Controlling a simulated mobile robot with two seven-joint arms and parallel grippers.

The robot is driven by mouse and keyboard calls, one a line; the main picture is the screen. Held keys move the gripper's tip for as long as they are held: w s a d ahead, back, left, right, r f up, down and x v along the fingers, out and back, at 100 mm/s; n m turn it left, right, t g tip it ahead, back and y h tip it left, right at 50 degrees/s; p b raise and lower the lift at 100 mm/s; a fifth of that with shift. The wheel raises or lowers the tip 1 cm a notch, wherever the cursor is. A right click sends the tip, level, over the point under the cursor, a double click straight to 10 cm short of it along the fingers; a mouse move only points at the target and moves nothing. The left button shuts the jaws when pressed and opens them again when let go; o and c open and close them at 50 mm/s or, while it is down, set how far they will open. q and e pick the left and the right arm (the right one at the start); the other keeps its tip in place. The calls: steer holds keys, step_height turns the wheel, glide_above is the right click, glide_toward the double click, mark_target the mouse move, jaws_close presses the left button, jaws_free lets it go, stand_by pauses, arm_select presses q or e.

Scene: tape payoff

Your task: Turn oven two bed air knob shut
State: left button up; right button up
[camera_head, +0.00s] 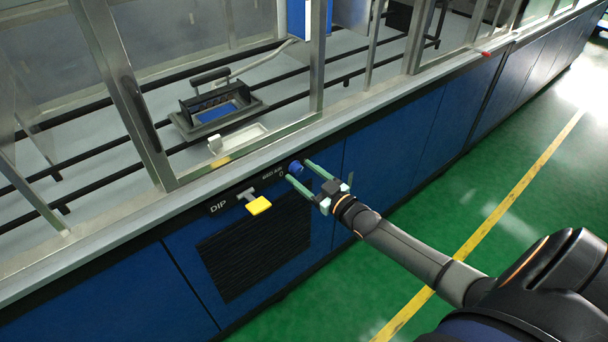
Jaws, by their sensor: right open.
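A small blue knob (295,167) sits on the blue front panel under the counter edge, right beside the printed words "BED AIR". My right gripper (297,170) reaches in from the lower right with its two green fingers apart. The fingertips are on either side of the knob, one to its upper right and one to its lower left. I cannot tell whether either finger touches it. My left gripper is not in view.
A yellow-tipped lever (258,205) by the label "DIP" sticks out left of the knob. Below it is a dark vent grille (255,250). Metal posts and a counter ledge (240,160) run above the panel. Green floor at the right is clear.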

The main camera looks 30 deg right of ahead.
jaws_close()
stand_by(0.5)
